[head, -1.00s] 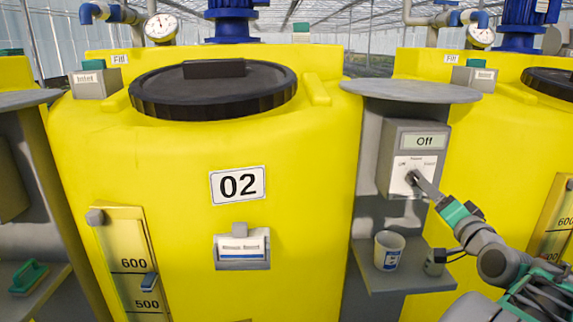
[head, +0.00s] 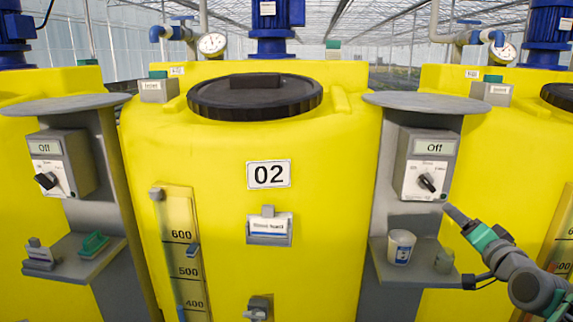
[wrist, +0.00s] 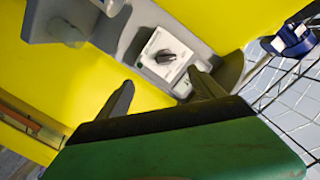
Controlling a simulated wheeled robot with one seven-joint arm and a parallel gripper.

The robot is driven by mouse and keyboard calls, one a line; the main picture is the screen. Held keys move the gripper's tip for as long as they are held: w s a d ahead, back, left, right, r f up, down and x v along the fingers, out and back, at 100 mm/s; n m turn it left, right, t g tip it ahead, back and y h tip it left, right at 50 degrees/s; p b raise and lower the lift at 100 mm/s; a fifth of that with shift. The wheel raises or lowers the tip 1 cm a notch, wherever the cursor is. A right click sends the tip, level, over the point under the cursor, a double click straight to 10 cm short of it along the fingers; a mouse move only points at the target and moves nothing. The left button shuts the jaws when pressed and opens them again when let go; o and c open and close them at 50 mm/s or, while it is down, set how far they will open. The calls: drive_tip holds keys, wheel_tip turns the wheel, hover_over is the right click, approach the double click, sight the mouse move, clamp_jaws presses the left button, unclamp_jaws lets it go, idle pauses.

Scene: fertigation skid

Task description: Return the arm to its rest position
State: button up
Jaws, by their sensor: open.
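My gripper (head: 456,213) is at the right in the head view, just below and to the right of the right control box (head: 428,163). In the wrist view my gripper (wrist: 160,95) shows its two dark fingers spread apart with nothing between them. The control box's display reads Off, and its black rotary knob (head: 427,183) shows clear of the fingers. The same knob (wrist: 165,56) is seen beyond the fingertips in the wrist view. My arm reaches in from the lower right.
Yellow tank 02 (head: 330,220) fills the middle. Another control box (head: 62,163) reading Off stands at left, above a shelf with a green-handled brush (head: 93,243).

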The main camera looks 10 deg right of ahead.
drive_tip(key=w+a+n+g+y+p, duration=0.3)
drive_tip(key=w+a+n+p, duration=0.15)
drive_tip(key=a, duration=0.85)
drive_tip(key=s+a+n+g+y+p, duration=0.25)
drive_tip(key=a+g+p, duration=0.25)
drive_tip(key=a+p, duration=0.75)
drive_tip(key=s+a+f+n+g+h+p, duration=0.1)
drive_tip(key=s+a+n+g, duration=0.3)
drive_tip(key=s+a, duration=0.9)
drive_tip(key=shift+s+a+f+n+g+p, duration=0.2)
drive_tip(key=shift+s+n+g+p, duration=0.1)
drive_tip(key=shift+s+g+p, duration=0.4)
drive_tip(key=shift+s, duration=0.15)
